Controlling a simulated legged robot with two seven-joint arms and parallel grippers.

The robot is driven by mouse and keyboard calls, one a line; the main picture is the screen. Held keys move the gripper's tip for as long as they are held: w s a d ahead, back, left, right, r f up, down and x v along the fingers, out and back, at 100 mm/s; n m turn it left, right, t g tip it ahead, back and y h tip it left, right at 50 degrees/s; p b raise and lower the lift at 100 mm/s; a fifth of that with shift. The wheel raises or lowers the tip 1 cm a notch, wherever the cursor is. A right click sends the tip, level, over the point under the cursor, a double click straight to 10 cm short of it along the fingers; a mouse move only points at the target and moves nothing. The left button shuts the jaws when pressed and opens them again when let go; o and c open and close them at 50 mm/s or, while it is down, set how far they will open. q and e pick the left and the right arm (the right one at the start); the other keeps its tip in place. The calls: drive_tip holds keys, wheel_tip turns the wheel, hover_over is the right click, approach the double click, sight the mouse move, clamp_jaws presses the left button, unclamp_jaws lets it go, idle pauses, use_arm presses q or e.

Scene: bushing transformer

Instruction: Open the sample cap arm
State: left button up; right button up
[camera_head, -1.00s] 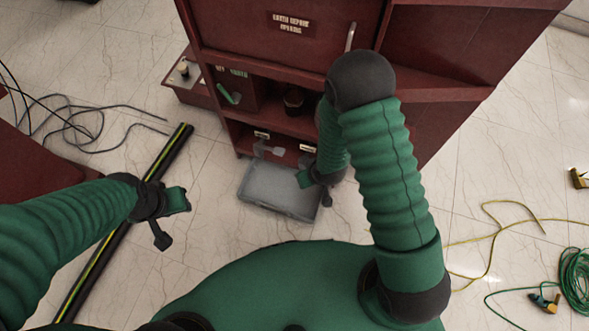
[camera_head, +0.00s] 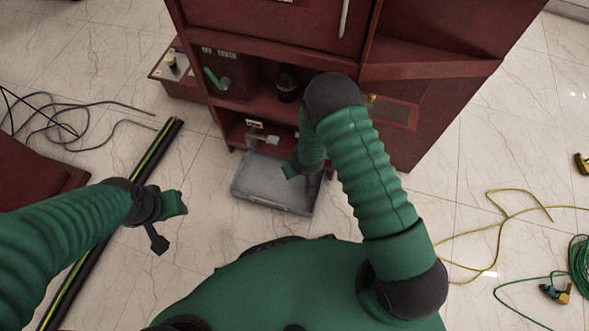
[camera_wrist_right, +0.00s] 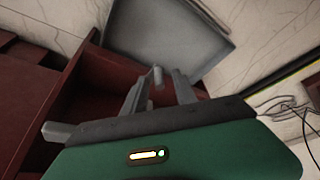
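A small grey lever-like part (camera_head: 266,138) juts from the cabinet's bottom compartment in the head view; I cannot tell for certain that it is the sample cap arm. My right gripper (camera_head: 302,172) is low in front of that compartment, right of the part, and partly hidden by my forearm. In the right wrist view the right gripper (camera_wrist_right: 160,88) has its two grey fingers apart, with a small grey knob (camera_wrist_right: 157,74) showing between them. Contact cannot be seen. My left gripper (camera_head: 172,224) is open and empty above the floor at the left.
The dark red cabinet (camera_head: 430,100) stands ahead, with a jar (camera_head: 287,84) on its shelf. A grey tray (camera_head: 255,185) lies on the floor below the right gripper. A black and yellow bar (camera_head: 150,160), dark cables (camera_head: 75,105) and a yellow cable (camera_head: 515,213) lie on the floor.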

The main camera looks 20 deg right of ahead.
clamp_jaws()
idle(1.4)
